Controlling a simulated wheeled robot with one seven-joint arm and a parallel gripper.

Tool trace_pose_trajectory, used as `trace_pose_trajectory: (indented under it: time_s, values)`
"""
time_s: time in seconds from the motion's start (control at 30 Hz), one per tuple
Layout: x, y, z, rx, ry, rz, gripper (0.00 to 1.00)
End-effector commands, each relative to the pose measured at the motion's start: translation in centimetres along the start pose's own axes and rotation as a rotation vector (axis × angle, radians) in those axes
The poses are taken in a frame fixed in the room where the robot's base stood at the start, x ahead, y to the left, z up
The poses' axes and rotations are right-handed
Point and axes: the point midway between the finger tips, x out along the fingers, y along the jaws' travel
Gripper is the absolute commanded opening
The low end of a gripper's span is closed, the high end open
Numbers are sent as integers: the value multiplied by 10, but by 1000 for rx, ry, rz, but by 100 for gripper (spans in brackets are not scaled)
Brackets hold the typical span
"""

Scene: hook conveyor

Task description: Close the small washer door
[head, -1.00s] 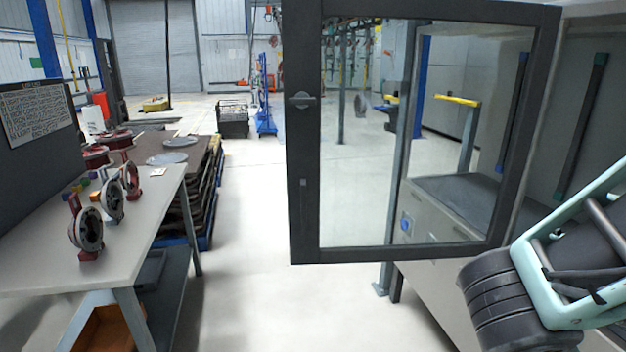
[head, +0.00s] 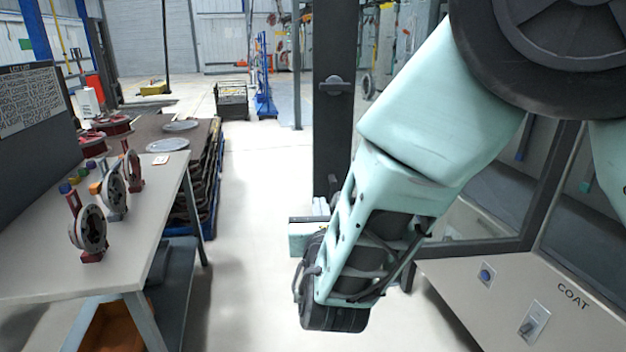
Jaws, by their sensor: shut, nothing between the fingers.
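The washer door is a dark-framed glass panel, standing open. Its left stile with a handle (head: 337,86) shows in the head view, left of my arm. My arm covers most of the pane; part of the bottom rail (head: 485,246) shows at the right. My gripper (head: 318,208) is small and partly hidden behind my forearm, beside the lower end of the left stile. It looks shut and empty. Whether it touches the door I cannot tell.
The machine's pale front (head: 520,300) has a blue button, a switch and "COAT" lettering at lower right. A grey workbench (head: 130,235) with several reel-like parts stands at left, stacked pallets behind it. Open floor (head: 250,200) runs between bench and door.

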Motion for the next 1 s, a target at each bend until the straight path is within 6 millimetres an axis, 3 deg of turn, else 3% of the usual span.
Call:
trace_pose_trajectory:
  time_s: [0.3, 0.5, 1.0]
  values:
    - [66, -2, 2, 0, 0, -3, 0]
    - [93, -1, 2, 1, 0, -2, 0]
    - [102, -1, 0, 1, 1, -2, 0]
